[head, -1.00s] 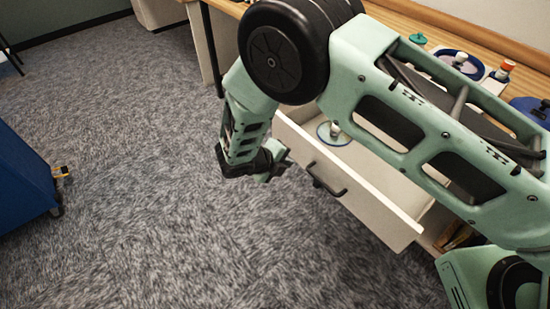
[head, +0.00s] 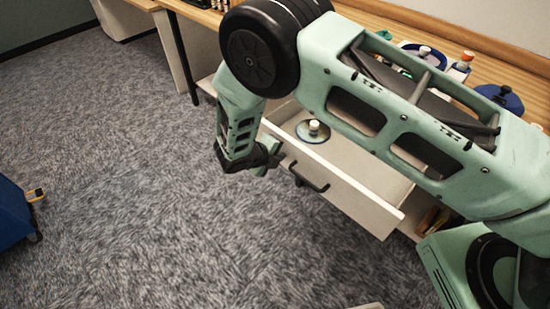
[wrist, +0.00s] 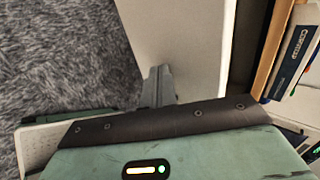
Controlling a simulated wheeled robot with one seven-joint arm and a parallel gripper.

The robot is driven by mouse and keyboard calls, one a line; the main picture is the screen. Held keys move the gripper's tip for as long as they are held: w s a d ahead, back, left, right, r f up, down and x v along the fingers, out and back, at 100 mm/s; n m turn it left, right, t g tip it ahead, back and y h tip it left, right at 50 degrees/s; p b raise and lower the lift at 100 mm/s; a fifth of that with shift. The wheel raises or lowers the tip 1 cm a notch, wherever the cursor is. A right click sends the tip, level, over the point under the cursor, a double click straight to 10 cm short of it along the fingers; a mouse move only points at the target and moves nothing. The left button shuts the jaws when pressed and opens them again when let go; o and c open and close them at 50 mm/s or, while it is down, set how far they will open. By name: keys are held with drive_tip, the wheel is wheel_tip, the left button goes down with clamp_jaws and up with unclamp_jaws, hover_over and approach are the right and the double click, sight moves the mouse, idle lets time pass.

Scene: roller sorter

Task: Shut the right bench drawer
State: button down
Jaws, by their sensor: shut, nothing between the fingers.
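The bench drawer (head: 350,190) is pulled open below the bench, with a white front and a dark bar handle (head: 308,177). A round white-topped thing (head: 313,130) lies inside it. My gripper (head: 273,160) is in front of the drawer's left part, left of the handle and close to the drawer front. I cannot tell whether it touches. In the wrist view my shut, empty fingers (wrist: 158,85) are seen against a pale panel (wrist: 185,45). My arm hides part of the drawer and bench.
A wooden bench top (head: 390,20) with several round containers runs along the back. Books (wrist: 300,45) show at the right in the wrist view. A blue cart (head: 14,212) stands at far left. Grey carpet (head: 130,170) in front of the drawer is clear.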

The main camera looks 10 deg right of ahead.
drive_tip(key=b, duration=0.1)
hover_over(329, 126)
drive_tip(key=shift+d, duration=0.1)
idle(0.5)
